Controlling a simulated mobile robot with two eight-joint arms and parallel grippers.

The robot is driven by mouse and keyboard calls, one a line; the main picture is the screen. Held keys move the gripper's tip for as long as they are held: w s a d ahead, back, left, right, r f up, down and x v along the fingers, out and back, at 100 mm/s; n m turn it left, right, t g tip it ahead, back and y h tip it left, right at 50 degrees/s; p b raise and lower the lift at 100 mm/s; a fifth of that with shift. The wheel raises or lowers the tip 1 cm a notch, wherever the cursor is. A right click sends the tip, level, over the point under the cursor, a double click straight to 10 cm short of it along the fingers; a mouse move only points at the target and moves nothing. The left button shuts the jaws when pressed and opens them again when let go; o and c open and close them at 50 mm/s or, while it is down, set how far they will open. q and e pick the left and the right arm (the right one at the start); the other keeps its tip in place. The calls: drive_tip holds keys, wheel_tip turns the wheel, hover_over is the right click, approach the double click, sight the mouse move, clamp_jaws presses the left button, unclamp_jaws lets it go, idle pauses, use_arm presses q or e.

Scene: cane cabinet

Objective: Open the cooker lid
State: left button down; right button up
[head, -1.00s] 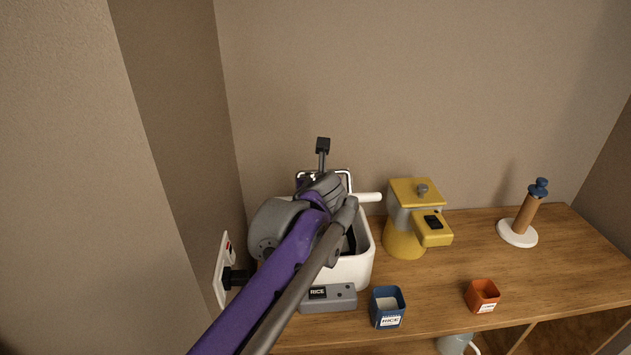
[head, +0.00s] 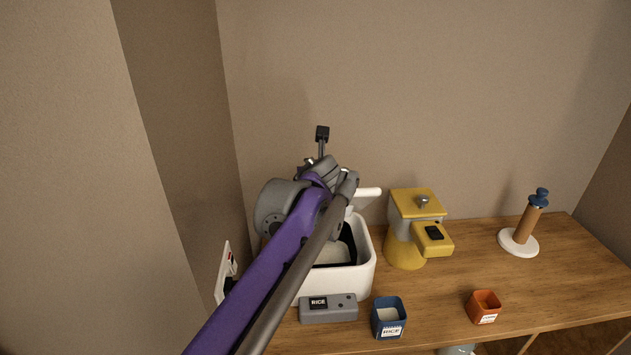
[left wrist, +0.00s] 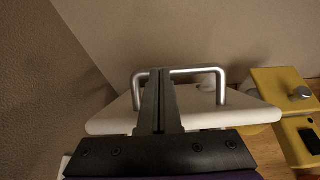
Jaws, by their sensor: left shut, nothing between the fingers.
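The white cooker (head: 366,262) stands at the left end of the counter, its front panel marked RICE (head: 329,308). Its lid (head: 368,193) is raised at the back, and the dark-lined inside with a pale bottom shows below it. My left arm hides much of the lid. In the left wrist view the white lid (left wrist: 210,119) carries a silver handle (left wrist: 197,71). My left gripper (head: 322,132) is shut and empty, up at the lid. In the left wrist view its fingers (left wrist: 158,76) overlap the handle's left part; contact is unclear. My right gripper is not in view.
A yellow blender-like appliance (head: 414,204) stands right of the cooker. A blue cup labelled RICE (head: 388,318) and an orange cup (head: 485,307) are near the front edge. A holder with a white base (head: 518,242) is at the right. A wall and outlet (head: 226,270) are close left.

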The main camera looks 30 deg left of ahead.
use_arm(q)
drive_tip(key=w+a+r, duration=0.3)
drive_tip(key=w, duration=0.3)
drive_tip(key=shift+a+p, duration=0.3)
drive_tip(key=shift+p, duration=0.1)
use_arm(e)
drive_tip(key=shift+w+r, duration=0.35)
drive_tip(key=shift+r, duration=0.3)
